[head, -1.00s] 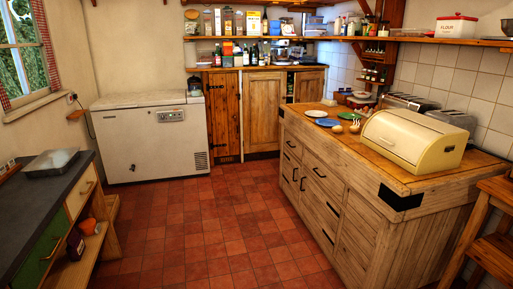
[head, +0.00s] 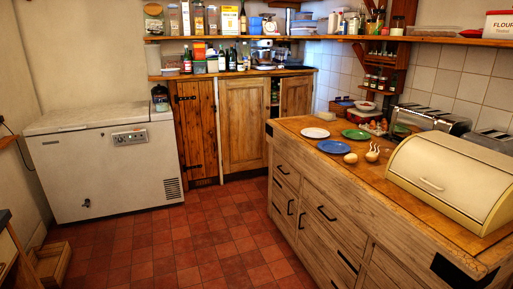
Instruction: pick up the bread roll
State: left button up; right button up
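A small, round, pale tan object that looks like the bread roll (head: 350,158) sits on the wooden top of the island counter (head: 300,124). It lies just right of and nearer than a blue plate (head: 333,147). Beside it to the right is another small pale item with thin upright prongs (head: 372,153), too small to make out clearly. Neither of my grippers is in view.
A cream bread bin (head: 452,180) stands on the island's near right. A white plate (head: 315,133) and a green plate (head: 355,134) lie farther back. Toasters (head: 430,120) line the wall side. Open tiled floor (head: 190,250) lies between the island and the white chest freezer (head: 105,165).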

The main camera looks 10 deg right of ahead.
aim_at(371, 156)
jog(key=i, duration=0.8)
jog(key=i+z, duration=0.1)
jog(key=i, duration=0.75)
